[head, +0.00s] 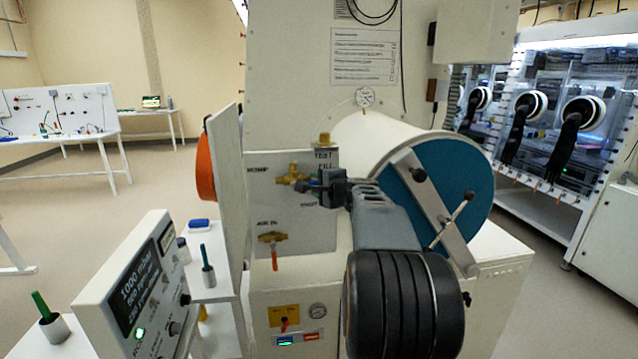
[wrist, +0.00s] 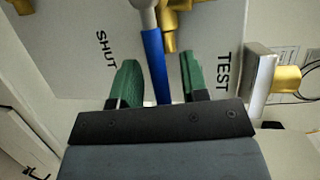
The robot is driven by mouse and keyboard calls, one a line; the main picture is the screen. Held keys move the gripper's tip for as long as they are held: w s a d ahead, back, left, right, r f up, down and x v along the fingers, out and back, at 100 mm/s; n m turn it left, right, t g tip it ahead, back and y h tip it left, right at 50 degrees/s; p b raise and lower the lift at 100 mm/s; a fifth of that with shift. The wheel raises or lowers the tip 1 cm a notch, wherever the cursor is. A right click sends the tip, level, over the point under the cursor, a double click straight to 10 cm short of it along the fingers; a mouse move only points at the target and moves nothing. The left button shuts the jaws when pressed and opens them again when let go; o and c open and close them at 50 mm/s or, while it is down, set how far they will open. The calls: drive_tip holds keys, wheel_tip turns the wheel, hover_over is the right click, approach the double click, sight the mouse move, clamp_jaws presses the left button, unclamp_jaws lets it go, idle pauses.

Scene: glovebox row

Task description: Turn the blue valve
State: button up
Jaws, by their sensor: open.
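The blue valve handle (wrist: 154,62) is a straight blue lever in the wrist view, running from a grey hub at the top down between my fingers. Brass fittings sit beside the hub. My gripper (wrist: 159,64) is open, with one green finger on each side of the lever and a visible gap on both sides. The panel reads SHUT to the left and TEST to the right. In the head view my gripper (head: 318,188) is at the brass valve body (head: 291,174) on the grey panel; the blue lever is mostly hidden there.
A second brass valve with an orange handle (head: 275,259) sits lower on the panel. A round teal door (head: 450,180) with a crossbar is close to the right of my arm. An open hatch door (head: 230,190) stands left. A display box (head: 135,290) is at lower left.

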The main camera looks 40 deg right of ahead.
clamp_jaws()
idle(0.4)
